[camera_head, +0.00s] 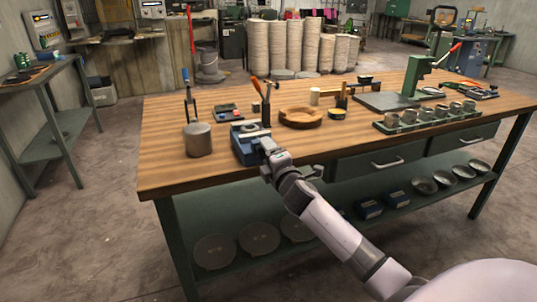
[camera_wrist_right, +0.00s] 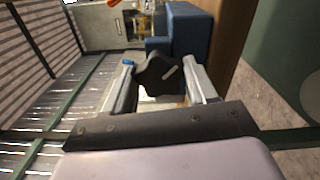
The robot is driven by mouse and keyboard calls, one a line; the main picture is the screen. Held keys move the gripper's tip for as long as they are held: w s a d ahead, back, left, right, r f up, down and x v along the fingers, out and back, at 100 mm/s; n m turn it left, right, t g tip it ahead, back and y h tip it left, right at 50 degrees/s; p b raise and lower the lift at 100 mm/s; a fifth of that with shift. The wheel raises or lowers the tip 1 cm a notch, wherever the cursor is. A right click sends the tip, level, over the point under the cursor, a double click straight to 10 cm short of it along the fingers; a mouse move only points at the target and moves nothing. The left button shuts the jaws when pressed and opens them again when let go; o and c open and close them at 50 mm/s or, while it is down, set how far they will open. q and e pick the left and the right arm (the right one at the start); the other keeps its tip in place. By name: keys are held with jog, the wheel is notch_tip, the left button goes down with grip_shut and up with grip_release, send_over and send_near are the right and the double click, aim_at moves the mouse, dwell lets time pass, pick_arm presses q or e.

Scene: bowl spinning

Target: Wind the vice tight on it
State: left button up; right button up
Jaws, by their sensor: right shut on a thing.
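The blue vice (camera_head: 241,150) stands at the front edge of the wooden bench. My right gripper (camera_head: 270,160) is at its near end. In the right wrist view, the right gripper (camera_wrist_right: 163,92) has its fingers on either side of a dark lobed knob (camera_wrist_right: 155,70) and is shut on it. The blue vice body (camera_wrist_right: 190,35) is just beyond the knob. Pale metal jaws show on top of the vice, but what sits between them is too small to tell. My left gripper is not in view.
A grey metal cylinder (camera_head: 198,139) stands left of the vice. A round wooden ring (camera_head: 300,117) lies to its right, with a green rack of metal cups (camera_head: 425,119) further right. A green press (camera_head: 415,75) stands at the back right.

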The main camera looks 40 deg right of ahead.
jog(key=shift+a+f+m+p, duration=0.1)
jog(key=shift+m+p, duration=0.7)
jog(key=shift+m, duration=3.35)
jog(key=shift+f+m+p, duration=0.1)
jog(key=shift+m+p, duration=0.7)
jog(key=shift+m, duration=3.35)
jog(key=o, duration=1.1)
jog(key=shift+c, duration=0.2)
